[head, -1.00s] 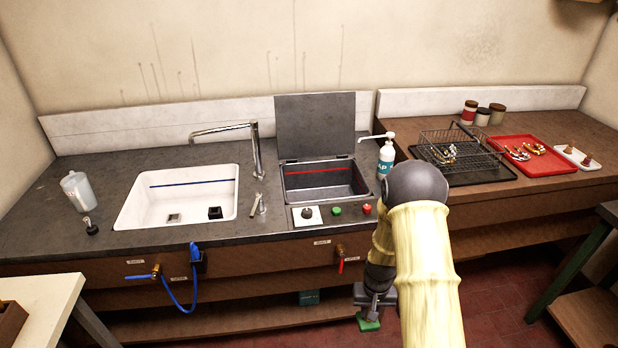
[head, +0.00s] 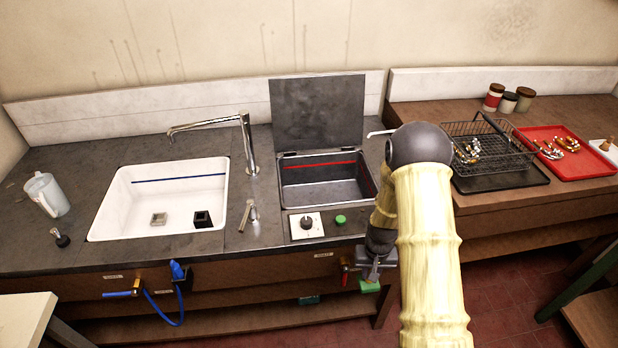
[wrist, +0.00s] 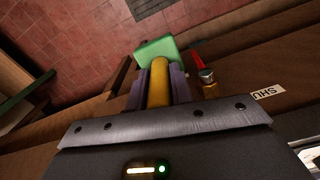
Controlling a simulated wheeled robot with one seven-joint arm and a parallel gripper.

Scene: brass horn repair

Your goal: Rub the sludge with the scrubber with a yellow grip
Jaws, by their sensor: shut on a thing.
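My gripper (head: 373,268) is shut on the yellow grip (wrist: 159,82) of the scrubber. The scrubber's green head (wrist: 157,50) sticks out past the jaws in the wrist view. In the head view the green head (head: 369,286) shows low in front of the counter's front, below the worktop edge. The grip is hidden there by the gripper. I cannot make out any sludge in either view. The open metal tank (head: 318,205) with a red line inside is set in the counter, up and left of my gripper. Its near inner floor is partly hidden.
A red-handled tap (wrist: 199,67) is close beside the scrubber head. The white sink (head: 105,225) holds a small black block (head: 202,219). A black tray (head: 500,182) with a wire basket and a red tray (head: 590,168) stand right. Red floor is open below.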

